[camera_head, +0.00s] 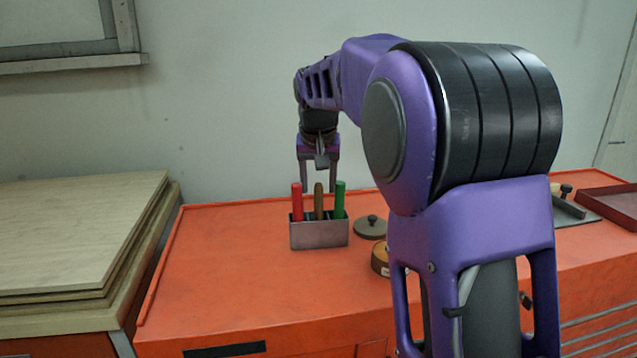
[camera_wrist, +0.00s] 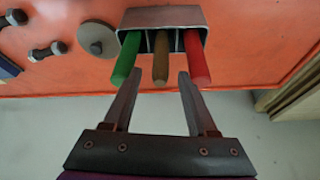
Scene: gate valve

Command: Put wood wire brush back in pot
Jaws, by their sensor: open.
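The metal pot (camera_head: 319,235) is a grey rectangular holder on the orange bench, also at the top of the wrist view (camera_wrist: 165,17). The wood wire brush, seen as a brown handle (camera_head: 318,202), stands upright in the pot's middle; the wrist view shows it too (camera_wrist: 160,62). A red handle (camera_head: 297,203) and a green handle (camera_head: 340,200) stand on either side of it. The lower ends of all three are hidden inside the pot. My gripper (camera_head: 318,186) is open and empty, above and behind the handles, its fingers pointing down. No contact shows.
A round grey disc with a knob (camera_head: 370,227) lies right of the pot. A brown round object (camera_head: 380,262) is partly hidden by my arm. A dark red tray (camera_head: 612,203) lies far right. Stacked boards (camera_head: 75,235) stand left. The bench left of the pot is clear.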

